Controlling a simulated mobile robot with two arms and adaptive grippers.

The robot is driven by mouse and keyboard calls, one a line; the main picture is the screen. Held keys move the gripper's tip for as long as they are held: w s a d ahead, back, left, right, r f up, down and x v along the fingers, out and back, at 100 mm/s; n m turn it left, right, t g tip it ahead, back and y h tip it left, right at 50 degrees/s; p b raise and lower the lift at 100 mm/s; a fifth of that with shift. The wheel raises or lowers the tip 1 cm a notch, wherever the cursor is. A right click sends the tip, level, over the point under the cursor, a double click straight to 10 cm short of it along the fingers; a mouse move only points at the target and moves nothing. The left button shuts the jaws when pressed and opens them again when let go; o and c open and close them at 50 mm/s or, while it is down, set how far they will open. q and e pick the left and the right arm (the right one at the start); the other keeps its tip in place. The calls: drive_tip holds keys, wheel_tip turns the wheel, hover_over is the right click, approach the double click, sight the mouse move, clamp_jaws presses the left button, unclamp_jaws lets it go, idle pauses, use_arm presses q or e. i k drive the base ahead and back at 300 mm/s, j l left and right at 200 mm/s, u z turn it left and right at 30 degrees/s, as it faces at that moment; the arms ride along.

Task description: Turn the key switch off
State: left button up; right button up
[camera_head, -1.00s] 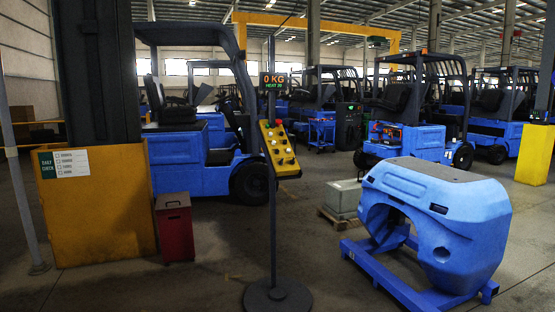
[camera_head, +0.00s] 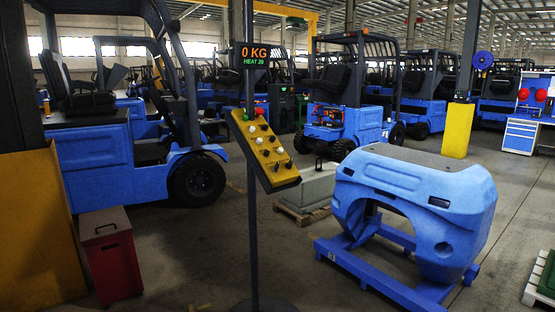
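A yellow control panel (camera_head: 265,150) is mounted on a dark pole (camera_head: 250,210) left of the picture's middle. It carries several knobs and buttons, among them a green one at the top, a red one beside it, and white and dark ones below. I cannot tell which of them is the key switch at this size. A small display (camera_head: 254,56) above the panel reads "0 KG" and "HEAT 29". Neither of my grippers shows in the head view.
A blue counterweight (camera_head: 415,190) stands on a blue frame (camera_head: 365,286) to the right. A red bin (camera_head: 110,262) is at left, by a yellow panel. Several forklifts (camera_head: 345,100) stand behind. A grey block (camera_head: 305,186) rests on a pallet. Floor in front is open.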

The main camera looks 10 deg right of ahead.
sight(275, 169)
drive_tip(key=i+z, duration=0.15)
drive_tip(key=i, duration=0.3)
drive_tip(key=i+j+z, duration=0.2)
drive_tip(key=i, duration=0.3)
